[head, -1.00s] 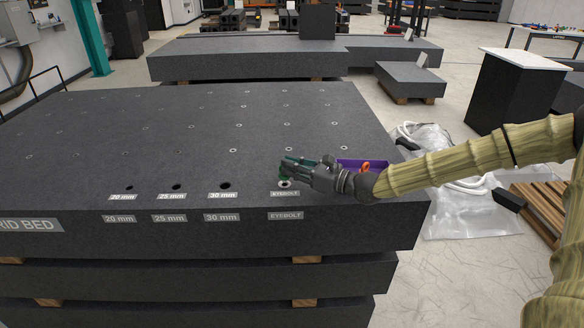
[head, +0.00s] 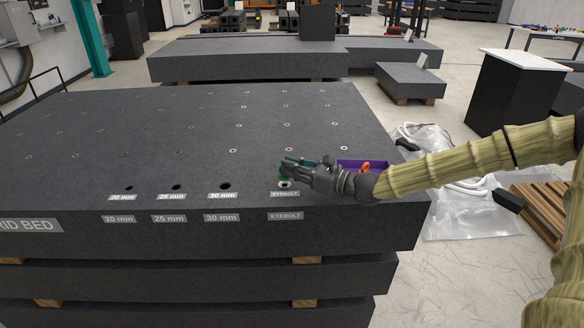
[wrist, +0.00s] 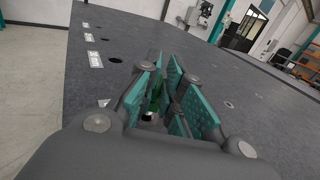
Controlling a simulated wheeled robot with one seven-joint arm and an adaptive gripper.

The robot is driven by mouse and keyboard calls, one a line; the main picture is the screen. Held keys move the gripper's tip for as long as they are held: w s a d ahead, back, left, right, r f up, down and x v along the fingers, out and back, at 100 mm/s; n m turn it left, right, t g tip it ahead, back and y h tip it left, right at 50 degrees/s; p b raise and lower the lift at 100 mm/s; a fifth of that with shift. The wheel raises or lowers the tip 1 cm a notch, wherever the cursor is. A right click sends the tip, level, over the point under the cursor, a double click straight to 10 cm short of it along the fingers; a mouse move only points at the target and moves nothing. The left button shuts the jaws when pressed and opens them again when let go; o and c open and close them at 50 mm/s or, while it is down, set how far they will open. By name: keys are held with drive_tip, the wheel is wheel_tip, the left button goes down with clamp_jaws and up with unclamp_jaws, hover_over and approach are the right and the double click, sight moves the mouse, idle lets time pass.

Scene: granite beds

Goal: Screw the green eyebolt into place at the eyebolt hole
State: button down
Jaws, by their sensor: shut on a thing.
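My gripper (head: 286,165) is above the eyebolt hole (head: 285,185) on the granite bed (head: 120,150), near the bed's front right edge. In the wrist view the teal finger pads of my gripper (wrist: 165,98) are closed around the green eyebolt (wrist: 153,103), of which only a small part shows between them. In the head view only a sliver of green shows under the fingers, just at the hole. Whether the eyebolt's thread is in the hole is hidden.
A purple tray (head: 362,165) with an orange thing (head: 366,168) stands right behind my wrist. Holes labelled 20 mm (head: 129,187), 25 mm (head: 177,187) and 30 mm (head: 224,186) lie to the left. The bed top to the left is otherwise clear.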

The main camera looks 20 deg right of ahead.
drive_tip(key=shift+f, duration=0.3)
drive_tip(key=shift+r, duration=0.35)
drive_tip(key=c, duration=1.5)
unclamp_jaws()
drive_tip(key=shift+p+v, duration=1.2)
drive_tip(key=shift+v, duration=1.3)
drive_tip(key=shift+d, duration=0.1)
